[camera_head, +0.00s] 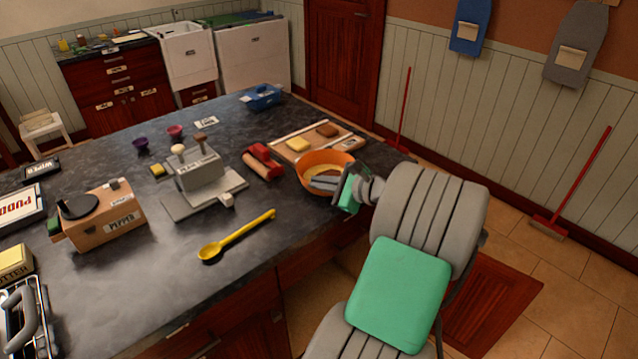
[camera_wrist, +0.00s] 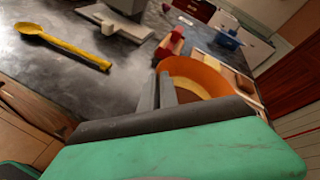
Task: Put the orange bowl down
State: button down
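The orange bowl (camera_head: 318,158) is at the right side of the dark counter, close to its edge. It also shows in the wrist view (camera_wrist: 190,66), just beyond my fingers. It has an orange rim and a paler yellow inside. My gripper (camera_head: 328,181) is at the bowl's near side, with a grey finger reaching over the rim into it. In the wrist view my two grey fingers (camera_wrist: 160,91) stand close together at the bowl's left rim and pinch it. The bowl's underside is hidden, so I cannot tell whether it touches the counter.
A cutting board (camera_head: 345,141) with yellow and brown pieces lies behind the bowl. A red roller-like object (camera_head: 263,162) is left of it. Counter between spoon and bowl is clear.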

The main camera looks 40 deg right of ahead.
jog(key=c, duration=2)
grip_release()
jog(key=shift+f, duration=0.15)
jog(key=o, duration=0.4)
